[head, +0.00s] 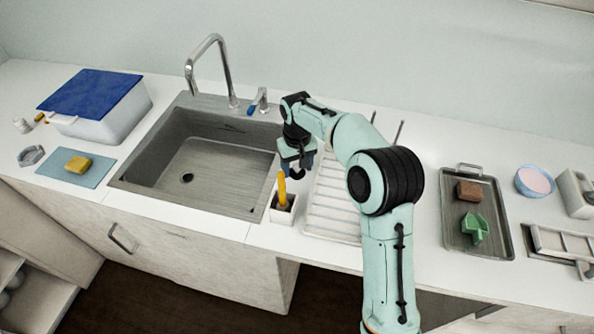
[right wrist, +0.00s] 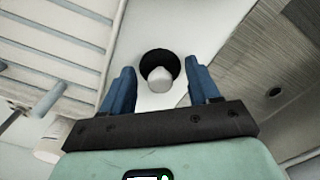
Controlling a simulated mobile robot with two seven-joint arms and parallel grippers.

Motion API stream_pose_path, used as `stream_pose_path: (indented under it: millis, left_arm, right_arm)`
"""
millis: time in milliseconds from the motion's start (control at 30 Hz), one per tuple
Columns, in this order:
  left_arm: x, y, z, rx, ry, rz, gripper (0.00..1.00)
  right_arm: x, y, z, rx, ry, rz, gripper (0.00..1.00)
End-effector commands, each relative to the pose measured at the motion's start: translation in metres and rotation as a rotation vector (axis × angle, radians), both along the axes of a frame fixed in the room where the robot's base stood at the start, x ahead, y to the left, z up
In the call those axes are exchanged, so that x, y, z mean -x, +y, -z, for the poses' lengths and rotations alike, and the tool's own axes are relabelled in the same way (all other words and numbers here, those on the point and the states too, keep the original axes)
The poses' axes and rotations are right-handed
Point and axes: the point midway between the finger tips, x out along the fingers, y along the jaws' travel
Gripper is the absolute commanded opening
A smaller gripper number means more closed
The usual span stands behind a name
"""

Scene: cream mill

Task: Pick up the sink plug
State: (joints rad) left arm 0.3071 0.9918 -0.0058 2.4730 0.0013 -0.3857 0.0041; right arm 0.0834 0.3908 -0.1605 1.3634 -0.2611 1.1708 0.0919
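The sink plug (right wrist: 160,72) is a black disc with a pale knob, lying on the white counter strip between the sink and the ribbed drainer. In the head view the plug (head: 297,174) is a small dark shape, partly hidden under my right gripper (head: 299,161). In the right wrist view the blue fingers of my right gripper (right wrist: 160,84) are spread apart, one on each side of the plug's knob. I see a gap on both sides and no contact. My left gripper is not in view.
A white holder with a yellow-handled tool (head: 283,207) stands close in front of the gripper. The steel sink (head: 215,160) is to the left, with a tall tap (head: 229,75) behind. The white drainer (head: 333,205) and a metal tray (head: 490,240) are to the right.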

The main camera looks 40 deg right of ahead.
Motion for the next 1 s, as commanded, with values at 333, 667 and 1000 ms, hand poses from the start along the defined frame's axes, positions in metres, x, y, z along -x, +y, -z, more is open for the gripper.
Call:
stream_pose_path:
  millis: [333,667,1000]
  left_arm:
    - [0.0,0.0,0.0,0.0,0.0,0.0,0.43]
    - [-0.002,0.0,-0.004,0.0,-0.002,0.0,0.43]
    - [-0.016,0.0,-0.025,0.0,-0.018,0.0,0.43]
  right_arm:
    - [0.0,0.0,0.0,0.0,0.0,0.0,0.27]
    - [-0.001,0.0,-0.023,0.001,-0.003,0.0,0.27]
    - [-0.002,0.0,-0.109,0.001,-0.009,0.0,0.27]
